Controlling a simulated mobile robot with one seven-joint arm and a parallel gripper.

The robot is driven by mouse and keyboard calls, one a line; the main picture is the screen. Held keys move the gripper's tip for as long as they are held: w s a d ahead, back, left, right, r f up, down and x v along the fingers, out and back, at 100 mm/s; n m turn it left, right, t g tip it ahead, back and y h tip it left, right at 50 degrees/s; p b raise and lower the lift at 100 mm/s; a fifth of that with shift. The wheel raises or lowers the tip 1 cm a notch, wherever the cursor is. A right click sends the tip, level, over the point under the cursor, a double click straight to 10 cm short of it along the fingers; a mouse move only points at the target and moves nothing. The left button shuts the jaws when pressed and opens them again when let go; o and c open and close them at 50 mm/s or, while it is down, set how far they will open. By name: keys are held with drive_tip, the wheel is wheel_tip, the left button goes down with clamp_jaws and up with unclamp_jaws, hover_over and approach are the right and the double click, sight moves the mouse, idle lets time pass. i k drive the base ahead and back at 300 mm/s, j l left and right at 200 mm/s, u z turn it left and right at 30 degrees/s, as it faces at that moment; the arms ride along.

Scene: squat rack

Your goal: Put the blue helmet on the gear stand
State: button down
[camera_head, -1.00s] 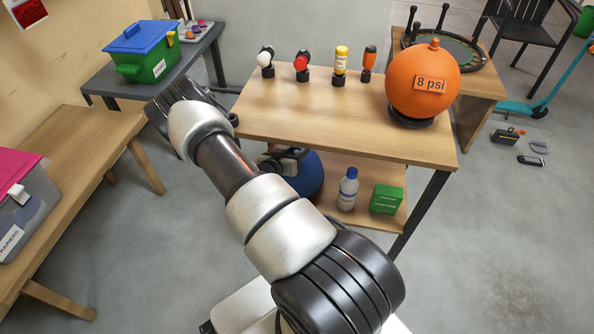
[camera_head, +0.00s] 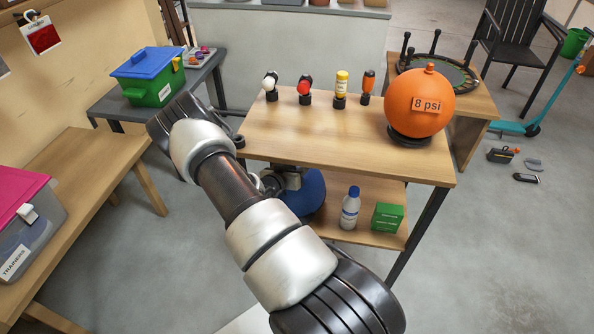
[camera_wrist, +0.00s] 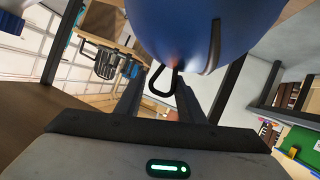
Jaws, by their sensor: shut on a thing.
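The blue helmet (camera_head: 308,193) shows in the head view as a rounded blue shape beside the left end of the lower shelf, partly hidden by my arm and the tabletop. In the wrist view the helmet (camera_wrist: 205,25) fills the top, with a black strap loop at its lower edge. My gripper (camera_wrist: 160,78) is shut on the helmet at this strap area. I cannot tell whether the helmet touches the shelf. The wooden two-level table (camera_head: 300,137) may be the gear stand; nothing in view is clearly marked as one.
An orange ball (camera_head: 420,103) marked "8 psi" and several small upright items stand on the tabletop. A bottle (camera_head: 350,208) and a green box (camera_head: 388,217) occupy the lower shelf. A bench (camera_head: 90,180) is at left.

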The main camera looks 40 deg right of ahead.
sight(308, 132)
drive_tip(key=k+j, duration=0.15)
drive_tip(key=j, duration=0.2)
drive_tip(key=k+j, duration=0.1)
drive_tip(key=j, duration=0.3)
drive_tip(key=k+j, duration=0.15)
drive_tip(key=j, duration=0.2)
drive_tip(key=k+j, duration=0.15)
drive_tip(key=j, duration=0.2)
